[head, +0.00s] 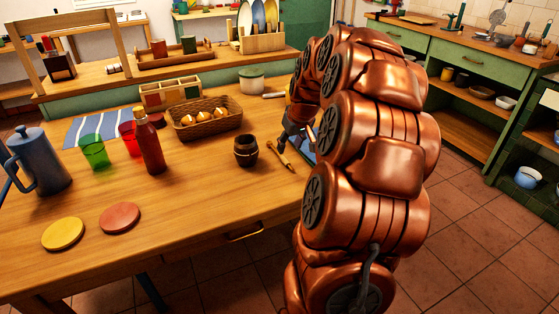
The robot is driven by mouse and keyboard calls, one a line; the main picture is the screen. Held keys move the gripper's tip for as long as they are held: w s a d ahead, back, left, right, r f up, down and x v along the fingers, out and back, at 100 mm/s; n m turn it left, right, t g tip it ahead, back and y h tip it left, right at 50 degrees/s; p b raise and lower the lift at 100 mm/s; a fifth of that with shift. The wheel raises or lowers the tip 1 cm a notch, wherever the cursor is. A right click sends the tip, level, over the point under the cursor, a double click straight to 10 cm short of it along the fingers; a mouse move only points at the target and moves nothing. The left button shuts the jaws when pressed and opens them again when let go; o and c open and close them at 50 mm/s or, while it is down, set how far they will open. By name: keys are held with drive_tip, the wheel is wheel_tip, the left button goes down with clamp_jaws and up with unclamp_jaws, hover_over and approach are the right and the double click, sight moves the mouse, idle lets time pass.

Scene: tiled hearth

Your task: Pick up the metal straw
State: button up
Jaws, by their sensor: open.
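I cannot make out the metal straw for certain; it may be hidden behind my copper-coloured arm or be too small to tell. My gripper (289,138) is dark and points down over the right end of the wooden table (200,208), partly covered by my arm. It is open, and I see nothing held in it. A slim wooden tool (281,155) lies just below and left of the gripper's tips. A flat bluish item shows in part beside the gripper, mostly hidden by my arm.
A small dark barrel-shaped pot (246,151) stands left of the gripper. Further left are a wicker basket (205,122), a red bottle (148,145), a green glass (93,151) and a blue jug (40,162). The table's front middle is clear.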

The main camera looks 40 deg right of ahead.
sight(284, 158)
drive_tip(key=shift+x, duration=3.7)
drive_tip(key=shift+w+d+r, duration=0.1)
drive_tip(key=shift+w+r, duration=0.05)
drive_tip(key=shift+c, duration=0.2)
clamp_jaws()
